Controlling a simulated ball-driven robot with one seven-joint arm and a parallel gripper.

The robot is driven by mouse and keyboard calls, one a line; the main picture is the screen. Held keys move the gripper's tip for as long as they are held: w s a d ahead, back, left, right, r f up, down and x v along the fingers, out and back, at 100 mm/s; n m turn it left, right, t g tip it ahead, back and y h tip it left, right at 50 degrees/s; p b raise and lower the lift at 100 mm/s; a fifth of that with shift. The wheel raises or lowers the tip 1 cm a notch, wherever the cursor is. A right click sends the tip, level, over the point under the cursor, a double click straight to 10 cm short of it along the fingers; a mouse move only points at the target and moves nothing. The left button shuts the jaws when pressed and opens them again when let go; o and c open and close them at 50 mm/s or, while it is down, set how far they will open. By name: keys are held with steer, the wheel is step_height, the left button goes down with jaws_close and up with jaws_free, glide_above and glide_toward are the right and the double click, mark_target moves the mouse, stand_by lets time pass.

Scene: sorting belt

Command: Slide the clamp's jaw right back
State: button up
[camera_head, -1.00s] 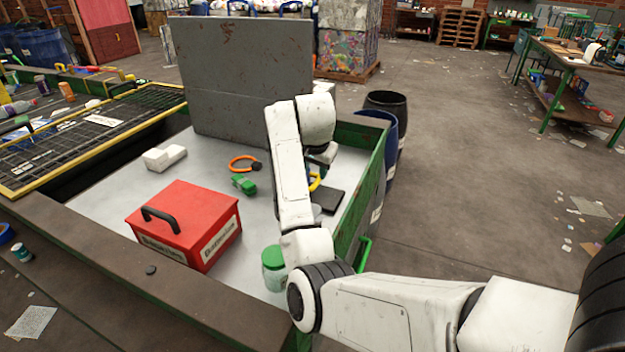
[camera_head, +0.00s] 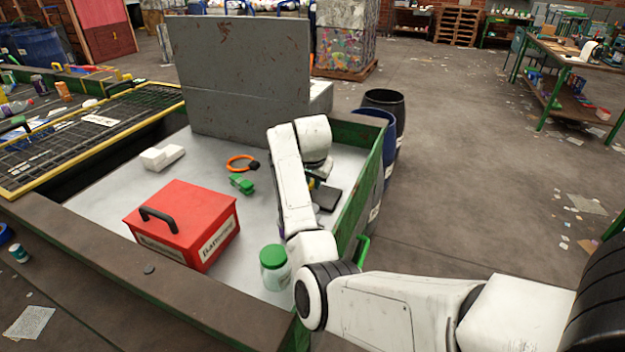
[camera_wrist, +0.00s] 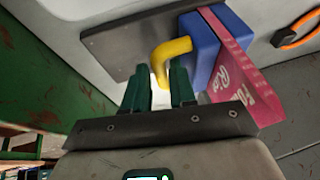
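The clamp shows in the wrist view as a dark flat plate (camera_wrist: 128,45), a blue block (camera_wrist: 205,48) and a bent yellow handle (camera_wrist: 172,48). A pink-red lettered plate (camera_wrist: 240,75) is beside the blue block. My gripper (camera_wrist: 160,82) has dark green fingers standing apart, one on each side of the handle's lower end. I cannot tell whether either finger touches it. In the head view my arm hides most of the clamp; its dark plate (camera_head: 327,196) shows to the right of my wrist.
On the table are a red box (camera_head: 185,222), a green-lidded jar (camera_head: 274,268), an orange ring (camera_head: 240,163), a green piece (camera_head: 242,183) and a white block (camera_head: 162,157). A green side wall (camera_head: 365,185) bounds the right; a grey panel (camera_head: 240,80) stands behind.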

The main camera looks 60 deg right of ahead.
jaws_close()
steer(key=s+p, duration=0.1)
steer(key=s, duration=0.1)
steer(key=s+p, duration=0.3)
steer(key=s, duration=0.2)
steer(key=shift+d+r+p, duration=0.15)
steer(key=shift+d+p, duration=0.1)
steer(key=shift+p, duration=0.15)
steer(key=shift+s+d+f, duration=0.1)
steer(key=shift+s+f, duration=0.1)
steer(key=shift+s, duration=0.4)
steer(key=shift+o, duration=1.7)
jaws_free()
steer(key=shift+r, duration=0.1)
